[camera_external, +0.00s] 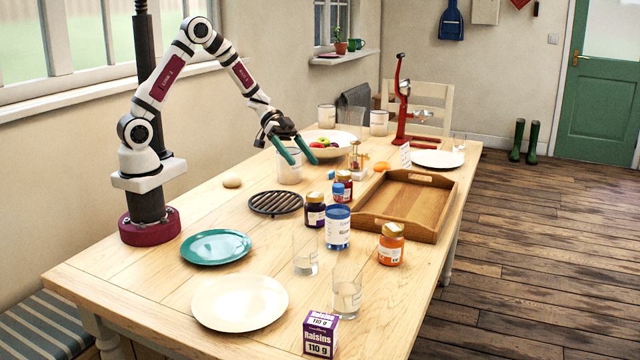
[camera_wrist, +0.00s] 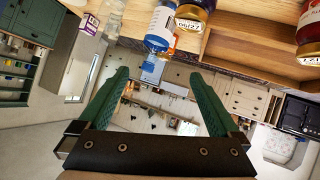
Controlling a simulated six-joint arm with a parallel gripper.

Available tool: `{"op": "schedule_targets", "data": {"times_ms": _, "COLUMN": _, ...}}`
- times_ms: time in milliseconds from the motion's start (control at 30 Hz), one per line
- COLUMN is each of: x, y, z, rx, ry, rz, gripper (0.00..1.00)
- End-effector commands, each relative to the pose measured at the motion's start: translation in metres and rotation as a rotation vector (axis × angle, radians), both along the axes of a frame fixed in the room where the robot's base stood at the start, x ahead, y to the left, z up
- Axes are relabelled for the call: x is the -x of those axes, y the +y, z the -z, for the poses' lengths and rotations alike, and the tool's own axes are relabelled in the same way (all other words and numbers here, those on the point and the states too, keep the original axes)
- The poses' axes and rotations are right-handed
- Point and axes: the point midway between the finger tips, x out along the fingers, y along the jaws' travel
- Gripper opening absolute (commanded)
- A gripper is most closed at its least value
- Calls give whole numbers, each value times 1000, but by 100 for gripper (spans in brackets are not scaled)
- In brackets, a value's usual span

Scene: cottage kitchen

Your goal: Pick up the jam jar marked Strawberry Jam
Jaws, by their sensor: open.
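A dark purple jar (camera_external: 315,214) and an orange jar (camera_external: 391,248) stand nearer the camera. I cannot read which label says Strawberry Jam. In the wrist view, a red jar (camera_wrist: 311,32) is cut off at the right edge and a dark gold-lidded jar (camera_wrist: 195,10) is at the top. My gripper (camera_external: 302,161) is open and empty, above the table and behind the jars; its green fingers (camera_wrist: 160,76) are apart with nothing between them.
A blue-and-white canister (camera_external: 338,230) stands close to the purple jar. A wooden tray (camera_external: 440,182) lies right of the jars, a black trivet (camera_external: 275,203) left. Glasses (camera_external: 305,252), plates (camera_external: 240,302) and a raisins box (camera_external: 320,335) are in front.

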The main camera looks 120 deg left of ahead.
Motion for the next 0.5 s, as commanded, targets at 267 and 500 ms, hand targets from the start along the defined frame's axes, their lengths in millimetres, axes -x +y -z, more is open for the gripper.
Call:
{"op": "schedule_targets", "data": {"times_ms": 267, "x": 60, "y": 168, "z": 62, "rx": -230, "ry": -189, "rz": -420, "gripper": 98}}
{"op": "schedule_targets", "data": {"times_ms": 500, "x": 4, "y": 176, "z": 87, "rx": -238, "ry": -192, "rz": -422, "gripper": 98}}
